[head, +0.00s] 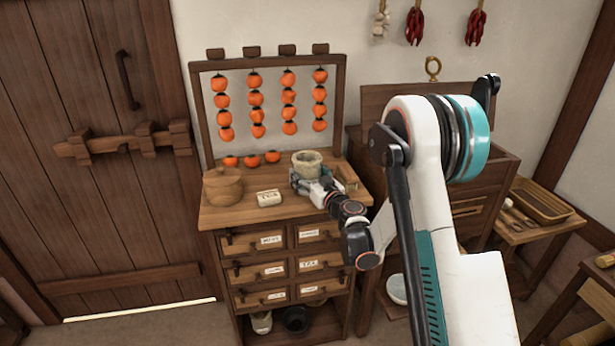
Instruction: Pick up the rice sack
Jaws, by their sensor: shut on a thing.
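The rice sack appears to be the small beige, round, open-topped thing (307,161) at the right of the wooden cabinet's top. Its lower part is hidden behind my gripper (311,180). My gripper reaches in from the right and is shut on this sack. The fingertips are small and partly hidden. I cannot tell whether the sack touches the cabinet top or is lifted off it.
The drawer cabinet (222,215) also bears a lidded wooden pot (222,186), a pale labelled block (269,198) and loose persimmons (251,160). Strung persimmons (255,104) hang on a frame behind. A chest (480,200) stands to the right.

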